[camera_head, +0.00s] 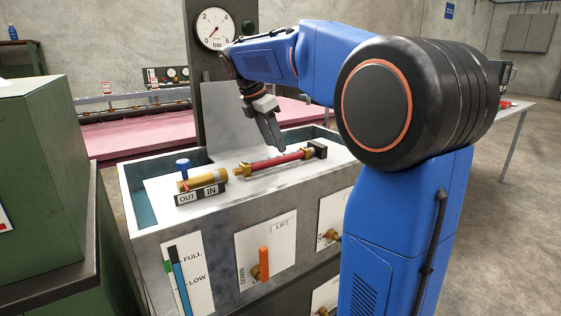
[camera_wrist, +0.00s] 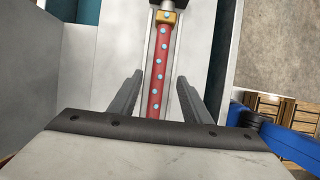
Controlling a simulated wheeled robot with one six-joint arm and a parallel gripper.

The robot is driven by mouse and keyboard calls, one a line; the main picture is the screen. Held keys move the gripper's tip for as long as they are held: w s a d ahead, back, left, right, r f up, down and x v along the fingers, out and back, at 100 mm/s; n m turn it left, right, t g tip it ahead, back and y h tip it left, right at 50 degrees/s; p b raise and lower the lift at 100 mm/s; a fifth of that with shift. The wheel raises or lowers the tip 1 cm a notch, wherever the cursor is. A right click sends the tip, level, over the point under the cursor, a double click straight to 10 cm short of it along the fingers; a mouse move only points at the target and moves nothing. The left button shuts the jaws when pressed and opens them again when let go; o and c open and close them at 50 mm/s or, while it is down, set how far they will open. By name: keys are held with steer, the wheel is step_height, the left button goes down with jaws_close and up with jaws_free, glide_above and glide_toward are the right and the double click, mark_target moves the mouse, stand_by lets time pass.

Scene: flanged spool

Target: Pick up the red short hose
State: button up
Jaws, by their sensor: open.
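The red short hose (camera_head: 272,163) lies across the white top of the grey console, with brass ends. Its right end meets a dark block (camera_head: 314,150). Its left end lies near a brass fitting (camera_head: 203,180) behind the OUT and IN labels. In the wrist view the red hose (camera_wrist: 158,65) with pale blue dots runs upward from between the fingers to a brass end. My gripper (camera_head: 275,140) is open above the hose, its fingers pointing down. In the wrist view the open fingers (camera_wrist: 158,95) stand on either side of the hose, apart from it. The hose's near part is hidden by my gripper body.
A pressure gauge (camera_head: 215,29) on a dark post and a grey upright panel (camera_head: 232,115) stand behind the hose. A blue-capped part (camera_head: 182,166) rises at the left. An orange lever (camera_head: 264,263) is on the console front. A green cabinet (camera_head: 40,180) stands left.

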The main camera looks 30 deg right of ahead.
mark_target(280, 156)
steer(key=shift+x, duration=2.55)
steer(key=shift+w, duration=0.1)
jaws_close()
